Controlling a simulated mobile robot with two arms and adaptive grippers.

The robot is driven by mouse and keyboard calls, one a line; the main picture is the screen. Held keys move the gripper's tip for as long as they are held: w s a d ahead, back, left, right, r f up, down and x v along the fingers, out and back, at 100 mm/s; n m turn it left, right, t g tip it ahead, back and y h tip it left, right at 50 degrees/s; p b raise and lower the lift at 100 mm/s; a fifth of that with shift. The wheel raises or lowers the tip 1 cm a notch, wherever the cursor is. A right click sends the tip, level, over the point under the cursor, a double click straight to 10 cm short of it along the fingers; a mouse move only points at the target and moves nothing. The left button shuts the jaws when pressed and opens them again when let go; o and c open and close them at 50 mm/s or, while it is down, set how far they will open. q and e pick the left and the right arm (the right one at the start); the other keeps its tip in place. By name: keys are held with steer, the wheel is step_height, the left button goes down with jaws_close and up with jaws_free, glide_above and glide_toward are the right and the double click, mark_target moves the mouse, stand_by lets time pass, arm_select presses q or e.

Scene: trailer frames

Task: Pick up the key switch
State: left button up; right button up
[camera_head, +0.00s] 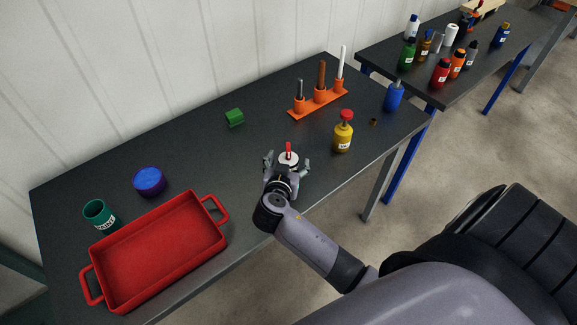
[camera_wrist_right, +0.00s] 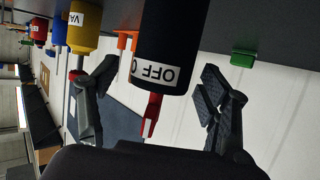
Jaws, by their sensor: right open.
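The key switch (camera_head: 289,157) stands on the dark table near its front edge, with a pale top and a red key sticking up. In the right wrist view the key switch (camera_wrist_right: 172,40) is a black cylinder with a white "OFF" label and the red key (camera_wrist_right: 151,115). My right gripper (camera_head: 287,162) is open, with one finger on each side of the switch. In the wrist view the right gripper (camera_wrist_right: 160,72) shows gaps between both fingers and the cylinder. The gripper hides the switch's lower part in the head view. My left gripper is out of view.
A yellow bottle with a red cap (camera_head: 343,136) stands right of the switch. An orange stand (camera_head: 318,102) is behind. A green block (camera_head: 234,118), blue round container (camera_head: 149,182), green cup (camera_head: 100,214) and red tray (camera_head: 228,236) are left. A blue bottle (camera_head: 394,97) is farther right.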

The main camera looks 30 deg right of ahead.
steer(key=shift+w+d+f, duration=0.3)
steer(key=shift+w+d, duration=0.1)
steer(key=shift+w, duration=0.05)
steer(key=shift+s+a+r, duration=0.1)
steer(key=shift+c, duration=0.6)
steer(key=c, duration=1.2)
steer(key=shift+r, duration=0.1)
steer(key=shift+c, duration=0.2)
